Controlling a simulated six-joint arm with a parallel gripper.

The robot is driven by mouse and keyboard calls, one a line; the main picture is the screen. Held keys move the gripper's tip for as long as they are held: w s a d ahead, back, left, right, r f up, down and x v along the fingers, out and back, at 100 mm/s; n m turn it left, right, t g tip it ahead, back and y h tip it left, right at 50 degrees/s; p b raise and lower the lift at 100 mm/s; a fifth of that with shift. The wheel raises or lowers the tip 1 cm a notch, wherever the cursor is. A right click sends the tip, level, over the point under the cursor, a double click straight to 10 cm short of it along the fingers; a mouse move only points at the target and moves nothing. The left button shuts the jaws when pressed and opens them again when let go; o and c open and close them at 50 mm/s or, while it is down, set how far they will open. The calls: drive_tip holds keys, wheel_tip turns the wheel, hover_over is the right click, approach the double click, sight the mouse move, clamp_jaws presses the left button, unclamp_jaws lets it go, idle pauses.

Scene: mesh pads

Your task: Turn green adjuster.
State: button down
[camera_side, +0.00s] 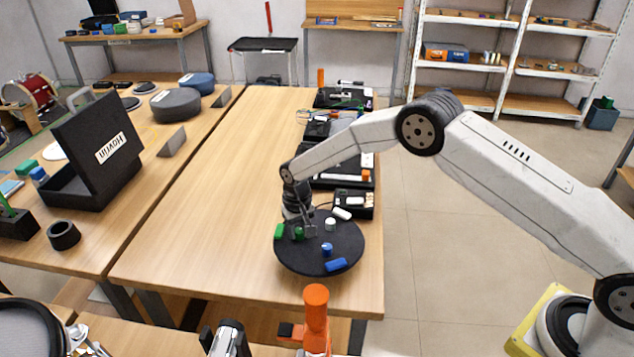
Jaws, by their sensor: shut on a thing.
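A round dark pad (345,265) lies near the front of the middle wooden table. A green adjuster (298,233) stands on the pad's left part, with a green block (279,231) at the rim left of it. My gripper (303,234) points down over the pad and is shut on the green adjuster; its fingers partly hide the contact. A white adjuster (330,224) and a blue adjuster (327,249) stand to the right on the same pad. A white block (342,213) lies at the back rim and a blue block (336,265) at the front right.
Black trays (357,204) with small parts line the table's right edge behind the pad. An orange-topped post (316,305) rises in front of the table. A black open case (92,160) stands on the left table. The middle table's left part is clear.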

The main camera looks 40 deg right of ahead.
sight(299, 230)
drive_tip(key=shift+c, duration=1.8)
unclamp_jaws()
drive_tip(key=shift+r, duration=0.1)
drive_tip(key=shift+r, duration=3.8)
